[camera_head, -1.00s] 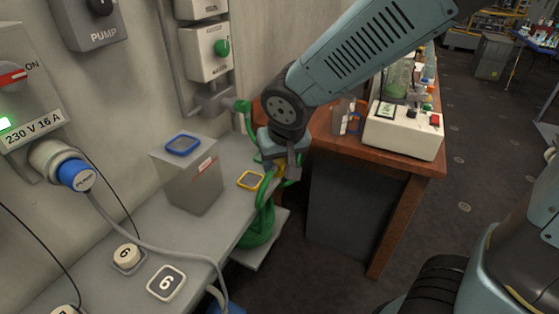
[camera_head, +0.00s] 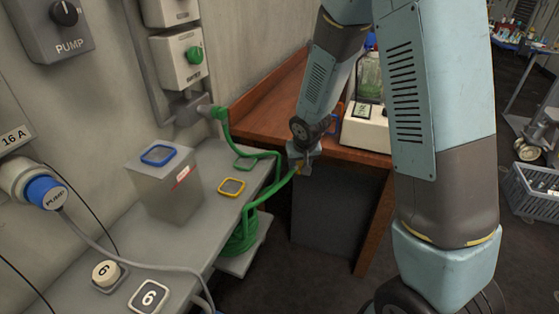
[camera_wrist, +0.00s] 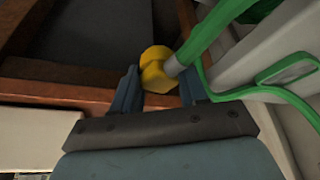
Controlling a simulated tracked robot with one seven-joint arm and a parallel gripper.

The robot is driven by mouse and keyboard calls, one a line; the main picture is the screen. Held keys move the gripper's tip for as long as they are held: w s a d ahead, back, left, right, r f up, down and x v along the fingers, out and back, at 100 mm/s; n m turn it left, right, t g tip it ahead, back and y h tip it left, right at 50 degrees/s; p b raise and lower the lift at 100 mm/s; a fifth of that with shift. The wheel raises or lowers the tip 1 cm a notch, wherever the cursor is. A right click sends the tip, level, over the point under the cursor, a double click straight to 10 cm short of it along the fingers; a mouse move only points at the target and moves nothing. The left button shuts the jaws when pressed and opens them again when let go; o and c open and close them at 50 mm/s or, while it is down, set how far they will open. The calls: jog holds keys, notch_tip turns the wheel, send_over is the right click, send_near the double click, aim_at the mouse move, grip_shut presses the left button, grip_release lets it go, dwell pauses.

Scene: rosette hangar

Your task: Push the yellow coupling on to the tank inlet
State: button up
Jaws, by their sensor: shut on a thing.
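My gripper (camera_head: 303,157) is shut on the yellow coupling (camera_wrist: 158,70), which shows between the two fingers in the wrist view. In the head view only a small bit of the coupling (camera_head: 299,167) shows below my gripper. A green hose (camera_head: 268,193) runs from the coupling leftward to the bench, with coils hanging below the bench edge. My gripper is off the right side of the grey bench, in front of the wooden table. I cannot make out the tank inlet in either view.
The grey bench (camera_head: 118,249) carries a grey box (camera_head: 167,190) with a blue ring on top, a yellow-rimmed square (camera_head: 231,187) and a green-rimmed square (camera_head: 244,164). The wooden table (camera_head: 262,104) stands behind, with a white instrument (camera_head: 366,130). A grey crate (camera_head: 530,190) is on the floor right.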

jog(key=w+d+f+m, duration=0.1)
jog(key=w+d+f, duration=0.1)
jog(key=d+f, duration=0.4)
jog(key=w+d+f, duration=0.3)
jog(key=d+f, duration=0.3)
jog(key=d, duration=0.3)
jog(key=shift+w+f+m+h, duration=0.3)
jog(key=shift+w+f+m, duration=0.05)
jog(key=shift+f+m, duration=0.05)
jog(key=shift+s, duration=0.15)
